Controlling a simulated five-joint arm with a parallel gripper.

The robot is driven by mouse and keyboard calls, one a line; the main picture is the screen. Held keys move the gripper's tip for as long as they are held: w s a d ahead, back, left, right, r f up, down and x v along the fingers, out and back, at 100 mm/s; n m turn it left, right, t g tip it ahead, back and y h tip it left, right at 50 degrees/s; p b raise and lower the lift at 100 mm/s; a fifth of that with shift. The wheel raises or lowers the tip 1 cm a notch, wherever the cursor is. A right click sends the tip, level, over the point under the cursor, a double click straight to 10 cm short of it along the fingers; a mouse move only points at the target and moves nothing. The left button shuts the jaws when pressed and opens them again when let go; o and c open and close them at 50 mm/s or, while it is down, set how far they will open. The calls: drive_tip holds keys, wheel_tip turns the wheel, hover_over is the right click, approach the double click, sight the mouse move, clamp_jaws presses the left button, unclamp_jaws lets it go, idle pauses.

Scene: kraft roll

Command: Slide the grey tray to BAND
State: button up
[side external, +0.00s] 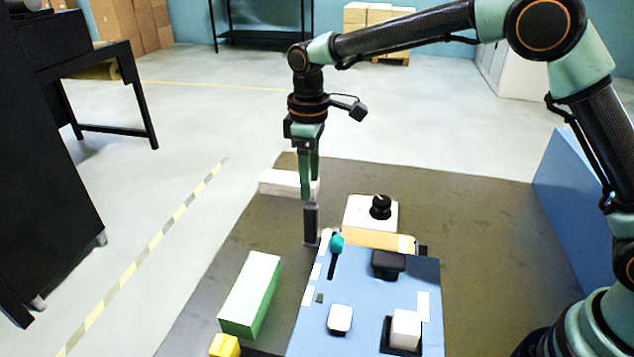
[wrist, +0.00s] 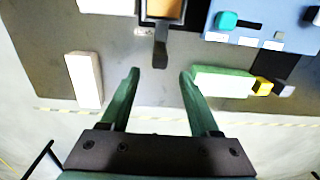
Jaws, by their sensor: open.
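A dark grey upright handle (side external: 311,224) stands at the left end of a tan strip (side external: 370,239) behind the blue panel. In the wrist view, the handle (wrist: 160,52) projects toward me from a dark-framed grey tray (wrist: 144,22) with a tan inside (wrist: 165,8); the tray's far part is cut off by the frame. My gripper (side external: 308,197) points down with its fingertips close above the handle. In the wrist view, my gripper (wrist: 161,74) is open and empty, with the handle ahead between the fingers. No readable BAND label shows.
The blue panel (side external: 309,333) carries a teal slider knob (side external: 336,243), a white button (side external: 340,319) and a white block (side external: 406,328). A green block (side external: 250,293) and yellow block (side external: 224,346) lie left. A white block (side external: 283,183) and black knob (side external: 380,207) are behind.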

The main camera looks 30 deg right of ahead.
sight(311, 220)
wheel_tip(311, 220, down, 11)
idle(0.4)
clamp_jaws()
drive_tip(key=shift+r, duration=0.1)
idle(1.3)
